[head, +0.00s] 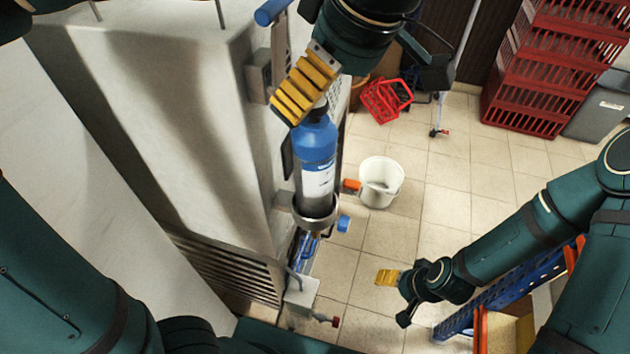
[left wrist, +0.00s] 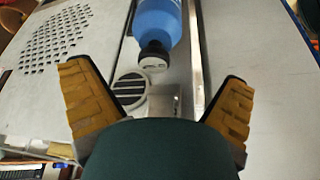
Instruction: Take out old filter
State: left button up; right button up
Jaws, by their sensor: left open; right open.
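The old filter (head: 315,150) is a cartridge with a blue top, a white label and a grey lower part. In the head view it stands nearly upright in a ring holder (head: 312,218) on the side of the pale machine. Its blue body (left wrist: 157,20) and black capped end (left wrist: 152,56) show in the left wrist view. My left gripper (head: 303,88) is open at the filter's upper end, its yellow fingers (left wrist: 155,85) spread either side of the cap without visible contact. My right gripper (head: 388,277) is open and empty, low and right of the filter.
The pale machine (head: 170,110) fills the left side. A white bucket (head: 381,182) stands on the tiled floor right of the filter. Red baskets (head: 383,102) and red stacked crates (head: 545,75) are at the back. A blue rack (head: 500,295) is at lower right.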

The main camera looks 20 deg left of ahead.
aim_at(311, 126)
pick_arm(q)
jog(key=x, duration=0.5)
jog(key=b+x, duration=0.1)
jog(key=x, duration=0.2)
jog(key=shift+w+d+f, duration=0.2)
jog(key=shift+w+d, duration=0.05)
jog(key=shift+c, duration=0.3)
jog(key=c, duration=1.3)
